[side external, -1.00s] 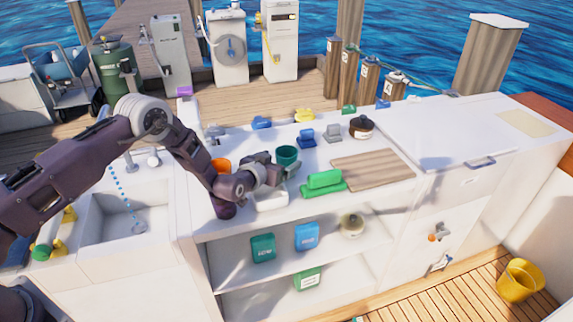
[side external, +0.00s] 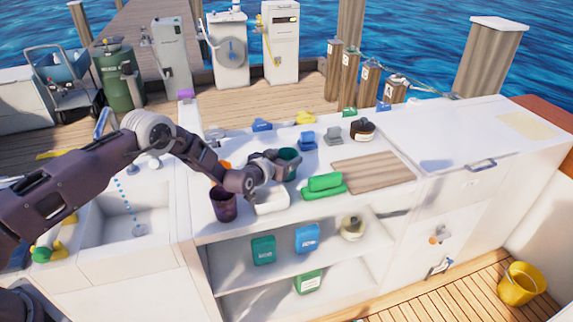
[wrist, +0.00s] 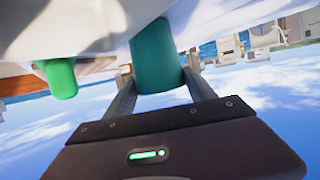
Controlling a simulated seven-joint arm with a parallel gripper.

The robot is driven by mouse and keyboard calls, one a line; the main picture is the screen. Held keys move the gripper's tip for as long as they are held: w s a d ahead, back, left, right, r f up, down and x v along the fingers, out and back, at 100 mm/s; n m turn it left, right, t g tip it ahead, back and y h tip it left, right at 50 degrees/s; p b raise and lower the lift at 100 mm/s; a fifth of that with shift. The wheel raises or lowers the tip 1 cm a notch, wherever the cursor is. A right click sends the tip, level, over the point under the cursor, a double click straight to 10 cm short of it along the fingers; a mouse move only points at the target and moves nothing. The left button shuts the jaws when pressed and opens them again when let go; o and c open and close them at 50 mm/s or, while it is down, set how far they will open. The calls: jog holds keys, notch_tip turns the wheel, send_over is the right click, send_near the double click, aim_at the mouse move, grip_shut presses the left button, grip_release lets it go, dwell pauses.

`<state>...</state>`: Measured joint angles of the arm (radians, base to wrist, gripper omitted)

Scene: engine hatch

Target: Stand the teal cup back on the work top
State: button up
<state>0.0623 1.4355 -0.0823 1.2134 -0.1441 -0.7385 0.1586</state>
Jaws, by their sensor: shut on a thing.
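The teal cup (side external: 291,171) is over the work top (side external: 398,205), behind the white tray, with its open rim upward and close to upright. My gripper (side external: 280,165) reaches it from the left and is shut on it. In the wrist view, the teal cup (wrist: 155,62) sits between the two fingers of my gripper (wrist: 157,85), and that picture appears upside down. One end of the cup meets the white surface at the top edge there. I cannot tell whether the cup rests on the work top or is just above it.
A white tray (side external: 271,201) and a dark purple cup (side external: 223,206) stand near the front edge. An orange item is partly hidden behind my arm. A green block-like item (side external: 324,186) and a wooden board (side external: 373,173) lie to the right. The far right top is largely clear.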

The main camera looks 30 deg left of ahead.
notch_tip(320, 180, up, 9)
jog(key=s+m+g+h, duration=0.1)
jog(key=s+m+h, duration=0.35)
jog(key=s, duration=1.15)
jog(key=shift+h, duration=0.35)
jog(key=w+a+f, duration=0.2)
jog(key=w+a, duration=0.1)
jog(key=w+a+f, duration=0.3)
jog(key=a, duration=0.1)
jog(key=w+a+f, duration=0.3)
jog(key=shift+a+f, duration=0.2)
jog(key=shift+f, duration=0.05)
jog(key=shift+a+f, duration=0.1)
jog(key=shift+f, duration=0.05)
